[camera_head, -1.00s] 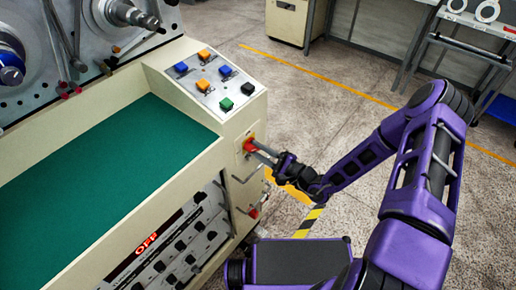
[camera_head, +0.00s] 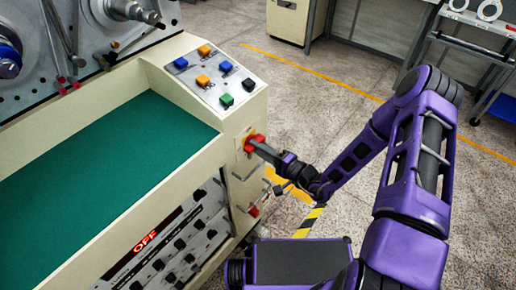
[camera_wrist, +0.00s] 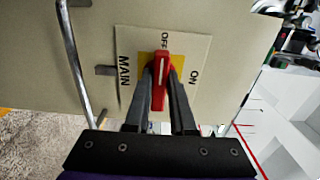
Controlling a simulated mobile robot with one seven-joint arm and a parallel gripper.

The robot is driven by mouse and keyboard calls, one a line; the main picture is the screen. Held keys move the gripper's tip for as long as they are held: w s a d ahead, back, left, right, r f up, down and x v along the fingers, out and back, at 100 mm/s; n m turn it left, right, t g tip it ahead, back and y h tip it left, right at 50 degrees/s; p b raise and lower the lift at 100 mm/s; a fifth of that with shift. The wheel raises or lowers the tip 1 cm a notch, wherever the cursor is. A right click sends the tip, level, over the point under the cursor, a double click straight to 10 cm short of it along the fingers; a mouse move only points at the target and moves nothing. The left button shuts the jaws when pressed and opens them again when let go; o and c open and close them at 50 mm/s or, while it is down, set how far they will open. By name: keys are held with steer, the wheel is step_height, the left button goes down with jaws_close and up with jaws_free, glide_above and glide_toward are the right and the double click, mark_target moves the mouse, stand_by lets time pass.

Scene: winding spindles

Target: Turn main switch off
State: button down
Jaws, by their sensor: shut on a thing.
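The main switch has a red handle (camera_wrist: 162,56) over a yellow square on a pale plate (camera_wrist: 126,52) marked MAIN, OFF and ON. In the wrist view the white line on the handle points towards the OFF mark. My gripper (camera_wrist: 160,84) is shut on the handle, one dark finger on each side. In the head view the red switch (camera_head: 249,141) is on the end face of the cream machine, and my gripper (camera_head: 262,149) reaches it from the right. The fingers hide part of the handle there.
A panel of coloured buttons (camera_head: 216,80) sits above the switch. A metal bar handle (camera_wrist: 72,62) runs beside the plate. A lit red OFF sign (camera_head: 146,240) shows on the machine's front. A green work surface (camera_head: 105,165) lies left; open floor lies right.

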stand_by(0.4)
steer(key=c, duration=0.8)
jaws_free()
steer(key=shift+o, duration=0.2)
steer(key=v, duration=1.7)
steer(key=shift+b, duration=0.3)
steer(key=shift+s+d, duration=0.15)
